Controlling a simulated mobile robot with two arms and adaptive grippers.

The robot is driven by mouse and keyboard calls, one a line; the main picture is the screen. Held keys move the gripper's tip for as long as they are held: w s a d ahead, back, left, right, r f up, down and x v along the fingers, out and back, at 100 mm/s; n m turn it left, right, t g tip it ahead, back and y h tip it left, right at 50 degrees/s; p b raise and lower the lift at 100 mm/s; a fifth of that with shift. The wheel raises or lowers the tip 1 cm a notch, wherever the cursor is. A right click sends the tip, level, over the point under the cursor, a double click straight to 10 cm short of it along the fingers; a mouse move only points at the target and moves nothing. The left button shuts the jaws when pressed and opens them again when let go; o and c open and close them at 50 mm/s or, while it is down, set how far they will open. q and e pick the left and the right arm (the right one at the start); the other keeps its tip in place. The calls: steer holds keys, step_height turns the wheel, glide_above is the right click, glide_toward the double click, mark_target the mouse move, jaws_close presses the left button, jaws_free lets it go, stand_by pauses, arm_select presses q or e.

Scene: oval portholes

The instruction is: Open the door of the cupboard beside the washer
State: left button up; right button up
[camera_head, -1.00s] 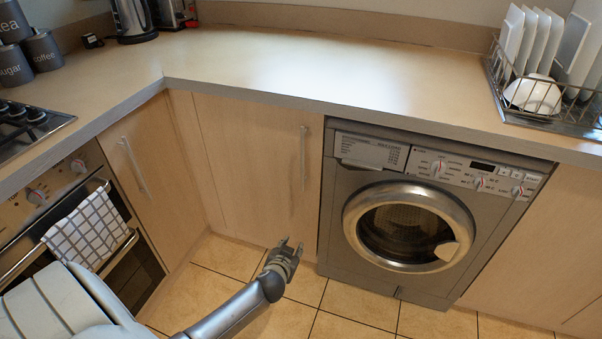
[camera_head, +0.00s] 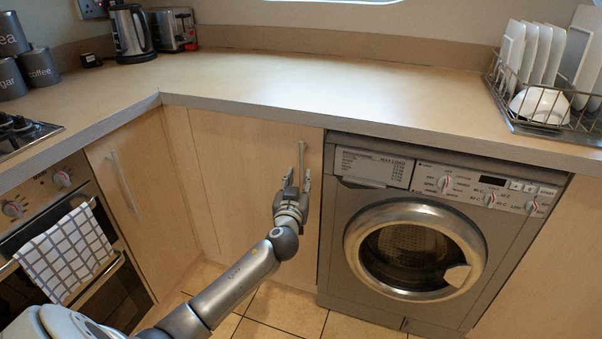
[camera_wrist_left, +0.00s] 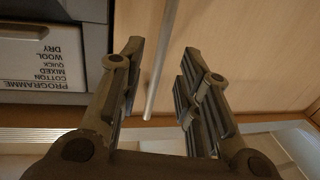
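The cupboard door (camera_head: 235,175) beside the washer is light wood and stands closed. Its upright metal bar handle (camera_head: 302,155) is near the door's right edge. My left gripper (camera_head: 298,180) is in front of the handle's lower part. In the left wrist view the gripper (camera_wrist_left: 160,85) is open, and the handle (camera_wrist_left: 161,60) runs between its two fingers, touching neither visibly. The washer (camera_head: 412,240) is grey with a round door, just right of the cupboard. My right gripper is not in view.
The worktop (camera_head: 300,90) overhangs the cupboard and washer. An oven with a checked towel (camera_head: 65,253) and another cupboard door (camera_head: 140,190) stand to the left. A dish rack (camera_head: 545,115) is at the right. Tiled floor (camera_head: 285,312) lies below.

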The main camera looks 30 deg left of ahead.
mark_target(301, 173)
arm_select(q)
steer(key=shift+x, duration=2.35)
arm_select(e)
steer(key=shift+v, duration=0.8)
arm_select(q)
jaws_close()
